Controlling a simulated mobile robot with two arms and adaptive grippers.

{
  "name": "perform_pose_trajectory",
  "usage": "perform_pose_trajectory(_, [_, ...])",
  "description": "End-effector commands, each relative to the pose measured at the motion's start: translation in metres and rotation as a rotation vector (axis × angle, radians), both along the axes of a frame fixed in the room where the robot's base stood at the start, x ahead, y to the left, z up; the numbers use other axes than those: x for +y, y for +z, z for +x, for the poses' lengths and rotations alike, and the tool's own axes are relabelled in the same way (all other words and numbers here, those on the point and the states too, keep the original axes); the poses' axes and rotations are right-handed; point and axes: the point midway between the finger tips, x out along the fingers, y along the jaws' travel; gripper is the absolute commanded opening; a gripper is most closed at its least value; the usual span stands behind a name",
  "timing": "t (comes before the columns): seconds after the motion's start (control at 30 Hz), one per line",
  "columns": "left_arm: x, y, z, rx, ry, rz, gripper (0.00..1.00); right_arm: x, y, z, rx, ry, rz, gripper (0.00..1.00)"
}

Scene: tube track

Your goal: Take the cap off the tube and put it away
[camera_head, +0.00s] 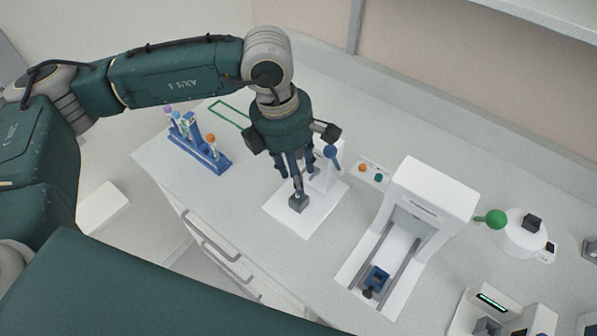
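My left gripper (297,188) points down over a small grey block (299,203) on a white base plate (274,209). Its fingertips are close above or at the block; whether they are open or shut is too small to tell. No tube or cap can be made out between them; the wrist and fingers hide much of that spot. A blue rack (216,165) at the left holds several tubes with coloured caps, one orange (211,139) and one purple (168,109). A small white plate (372,172) carries an orange and a teal round piece, possibly caps. My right gripper is not in view.
A white device with a blue knob (330,151) stands just behind the gripper. A round white device (523,238) is farther right. The bench between rack and base plate is clear.

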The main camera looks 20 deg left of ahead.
Motion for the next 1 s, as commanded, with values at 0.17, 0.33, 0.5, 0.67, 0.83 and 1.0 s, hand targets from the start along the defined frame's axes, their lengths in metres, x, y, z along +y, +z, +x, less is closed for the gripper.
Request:
perform_pose_trajectory(0.17, [-0.0011,-0.0057,0.0003,-0.001,0.000,-0.002,0.38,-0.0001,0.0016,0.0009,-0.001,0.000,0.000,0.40])
perform_pose_trajectory(0.33, [-0.0011,-0.0055,0.0004,-0.001,0.000,-0.002,0.27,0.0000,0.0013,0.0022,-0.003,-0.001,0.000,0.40])
perform_pose_trajectory(0.5, [-0.0010,-0.0052,0.0005,-0.001,0.000,-0.002,0.08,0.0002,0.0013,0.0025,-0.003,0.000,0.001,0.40])
perform_pose_trajectory(0.67, [-0.0010,-0.0051,0.0005,-0.001,0.000,-0.002,0.08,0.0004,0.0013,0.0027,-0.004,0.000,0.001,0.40])
perform_pose_trajectory(0.83, [-0.0010,-0.0046,0.0006,-0.001,0.000,-0.002,0.08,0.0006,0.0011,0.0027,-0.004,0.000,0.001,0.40])
perform_pose_trajectory(1.0, [-0.0010,0.0028,0.0016,-0.004,0.000,-0.001,0.08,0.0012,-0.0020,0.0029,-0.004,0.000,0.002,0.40])
